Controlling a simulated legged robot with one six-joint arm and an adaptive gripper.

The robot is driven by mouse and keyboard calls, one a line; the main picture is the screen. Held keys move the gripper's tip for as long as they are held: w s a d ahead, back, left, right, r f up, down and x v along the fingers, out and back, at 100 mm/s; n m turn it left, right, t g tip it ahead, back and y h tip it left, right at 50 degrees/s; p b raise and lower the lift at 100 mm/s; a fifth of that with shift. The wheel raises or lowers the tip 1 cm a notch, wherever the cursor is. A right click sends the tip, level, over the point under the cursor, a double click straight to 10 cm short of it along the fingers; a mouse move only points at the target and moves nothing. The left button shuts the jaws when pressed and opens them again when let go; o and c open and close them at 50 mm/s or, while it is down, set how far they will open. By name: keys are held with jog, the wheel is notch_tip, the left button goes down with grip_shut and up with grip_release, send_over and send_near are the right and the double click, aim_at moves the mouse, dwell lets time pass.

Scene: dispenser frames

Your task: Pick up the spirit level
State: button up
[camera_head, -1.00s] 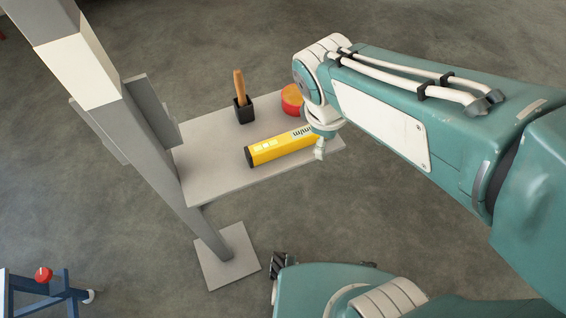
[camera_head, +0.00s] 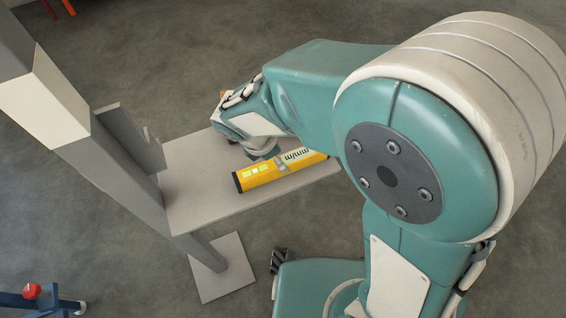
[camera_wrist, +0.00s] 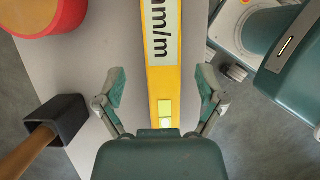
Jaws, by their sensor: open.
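The yellow spirit level (camera_head: 262,174) with black ends and a white "mm/m" label lies on the grey shelf (camera_head: 196,205). It also runs lengthwise up the wrist view (camera_wrist: 162,75). My gripper (camera_wrist: 160,92) is open, with one finger on each side of the level and visible gaps to both sides. Whether it is at the level's height cannot be told. In the head view my arm hides the fingers and the far part of the level.
A red round object (camera_wrist: 45,15) sits at the upper left. A grey post (camera_head: 130,190) rises beside the shelf. A blue stand with a red knob (camera_head: 32,291) is at lower left.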

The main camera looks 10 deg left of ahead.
jog(key=x, duration=0.4)
jog(key=shift+f, duration=0.4)
jog(key=shift+c, duration=0.3)
grip_shut()
jog(key=shift+r, duration=0.1)
